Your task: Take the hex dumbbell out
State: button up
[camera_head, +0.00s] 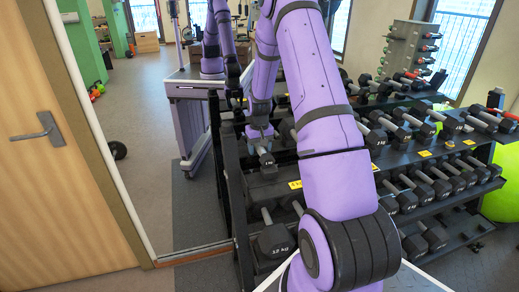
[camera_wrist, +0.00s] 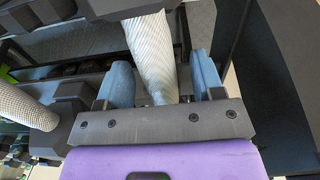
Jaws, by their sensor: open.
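A dark hex dumbbell (camera_head: 266,160) rests on the upper tier of the rack's left section. My gripper (camera_head: 259,132) is right at it, reaching down from above. In the wrist view, the dumbbell's knurled silver handle (camera_wrist: 150,45) runs between the two blue-grey fingers of my gripper (camera_wrist: 161,68). The fingers stand apart on either side of the handle, with gaps visible, so the gripper is open around it. The dumbbell's far end is hidden by my gripper and arm in the head view.
Beside it in the wrist view lies another dumbbell with a silver handle (camera_wrist: 27,108). A 12 kg dumbbell (camera_head: 275,240) sits on a lower tier. Several dumbbells fill the right rack (camera_head: 425,155). A wooden door (camera_head: 50,170) is at left; the floor (camera_head: 150,130) between is open.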

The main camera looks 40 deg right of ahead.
grip_shut()
jog(key=shift+r, duration=0.1)
notch_tip(320, 180, up, 10)
dwell(0.7)
dwell(0.6)
